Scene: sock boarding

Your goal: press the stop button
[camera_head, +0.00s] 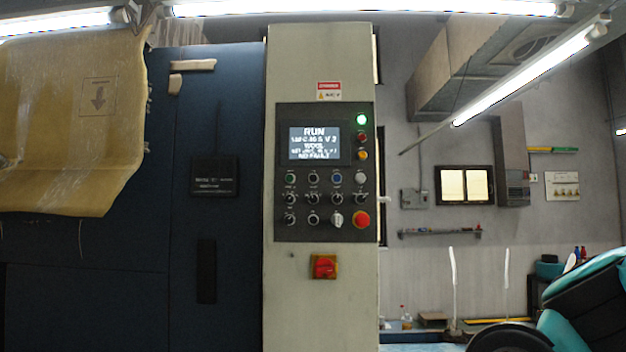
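The control panel (268,222) is a dark plate on a pale upright cabinet in the middle of the view. Its screen (314,144) reads RUN. Below the screen are rows of small buttons and knobs (313,179), with labels too small to read. A large red mushroom button (361,219) sits at the panel's lower right. I cannot tell from the labels which one is the stop button. A teal and black part of my arm shows at the lower right, away from the panel. My gripper's fingers are not in view.
A red switch on a yellow plate (324,266) is below the panel. A green lamp (361,119) is lit above smaller red and orange ones. A yellowish sheet (70,125) hangs at the left over the dark blue machine (215,110). Nothing stands visibly in front of the panel.

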